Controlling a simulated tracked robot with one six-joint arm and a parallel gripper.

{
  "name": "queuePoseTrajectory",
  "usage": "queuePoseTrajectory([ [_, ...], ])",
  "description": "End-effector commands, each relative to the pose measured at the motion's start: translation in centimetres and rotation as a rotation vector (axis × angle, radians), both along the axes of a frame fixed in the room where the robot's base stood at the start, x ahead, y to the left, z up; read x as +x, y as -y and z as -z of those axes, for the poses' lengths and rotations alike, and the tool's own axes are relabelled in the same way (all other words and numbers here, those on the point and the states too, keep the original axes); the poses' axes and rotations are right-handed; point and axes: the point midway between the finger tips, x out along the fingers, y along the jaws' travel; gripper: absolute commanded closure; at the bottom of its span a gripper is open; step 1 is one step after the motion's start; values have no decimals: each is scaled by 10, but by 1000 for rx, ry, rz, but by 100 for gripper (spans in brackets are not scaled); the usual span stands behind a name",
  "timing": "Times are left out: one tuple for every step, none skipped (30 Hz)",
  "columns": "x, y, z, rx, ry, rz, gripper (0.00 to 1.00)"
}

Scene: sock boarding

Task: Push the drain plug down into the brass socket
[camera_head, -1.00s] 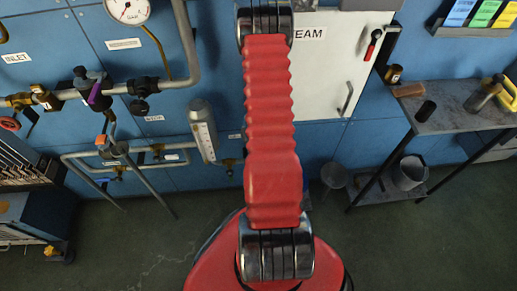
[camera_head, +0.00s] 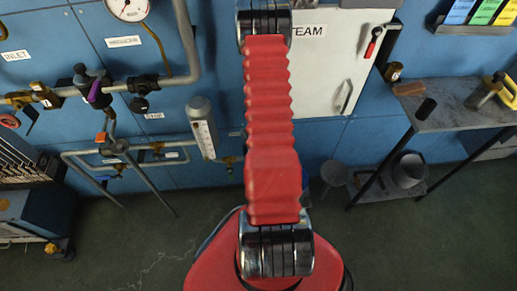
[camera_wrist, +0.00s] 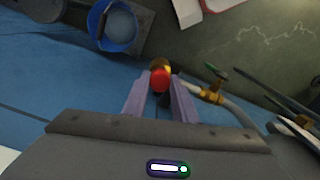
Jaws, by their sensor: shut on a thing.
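In the wrist view my gripper (camera_wrist: 161,77) has its two greyish-purple fingers on either side of a small red-ended piece, which looks like the drain plug (camera_wrist: 159,82). The fingers are shut on it. A dark part shows below the red end. A bit of brass (camera_wrist: 161,64) shows just beyond the plug; I cannot tell whether it is the socket or whether the two touch. In the head view my red arm hides the gripper and the plug.
A grey pipe with a brass fitting (camera_wrist: 212,94) runs right of the fingers. A blue-rimmed round container (camera_wrist: 118,28) is at upper left. In the head view, pipework with a sight glass (camera_head: 203,130) stands left of my arm, and a workbench (camera_head: 450,110) stands right.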

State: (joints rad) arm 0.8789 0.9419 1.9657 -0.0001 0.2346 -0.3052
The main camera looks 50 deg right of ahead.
Motion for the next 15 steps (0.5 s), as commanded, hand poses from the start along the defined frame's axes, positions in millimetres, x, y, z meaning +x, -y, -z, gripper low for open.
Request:
queuePoseTrajectory([
  [0, 0, 1, 0, 0, 0, 97],
  [0, 0, 2, 0, 0, 0, 97],
  [0, 0, 2, 0, 0, 0, 97],
  [0, 0, 3, 0, 0, 0, 97],
  [0, 0, 3, -1, 1, 0, 97],
  [0, 0, 4, -1, 1, 0, 97],
  [0, 0, 4, -1, 1, 0, 97],
  [0, 0, 5, -1, 1, 0, 97],
  [0, 0, 5, -1, 1, 0, 97],
  [0, 0, 6, -1, 1, 0, 97],
  [0, 0, 7, -1, 1, 0, 97],
  [0, 0, 7, -1, 1, 0, 97],
  [0, 0, 8, -1, 1, 0, 97],
  [0, 0, 8, -1, 1, 0, 97],
  [0, 0, 9, -1, 1, 0, 97],
])
